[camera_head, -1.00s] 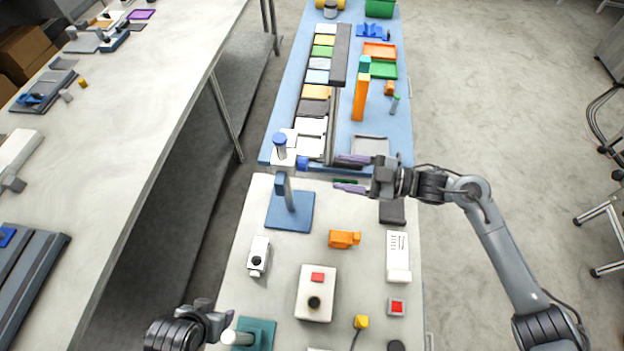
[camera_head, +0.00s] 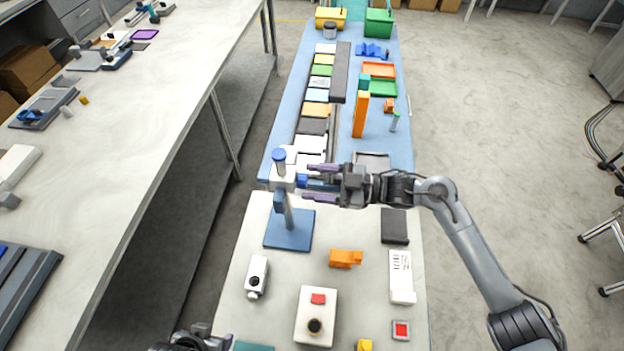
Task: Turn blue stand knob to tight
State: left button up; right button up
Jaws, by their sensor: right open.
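The blue stand has a flat blue base (camera_head: 289,230), an upright post and a white head (camera_head: 282,182) with a blue cap (camera_head: 279,155) on top. A blue knob (camera_head: 302,181) sticks out from the right side of the head. My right gripper (camera_head: 318,184) is open, pointing left, with one purple finger above and one below the knob's level. Its fingertips are close to the knob; I cannot tell whether they touch it. My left gripper (camera_head: 212,342) is only partly in view at the bottom edge, and its jaw state is unclear.
An orange part (camera_head: 345,259), a white device (camera_head: 257,276), a box with a red button (camera_head: 317,315) and a white labelled box (camera_head: 401,276) lie on the near table. An orange tower (camera_head: 360,115) stands on the blue table behind.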

pick_arm(q)
jog(key=shift+a, duration=0.1)
pick_arm(e)
jog(key=shift+w+a, duration=0.1)
jog(key=shift+a, duration=0.45)
jog(key=shift+c, duration=0.4)
jog(key=c, duration=1)
jog(key=shift+o, duration=0.2)
pick_arm(q)
jog(key=shift+r, duration=0.15)
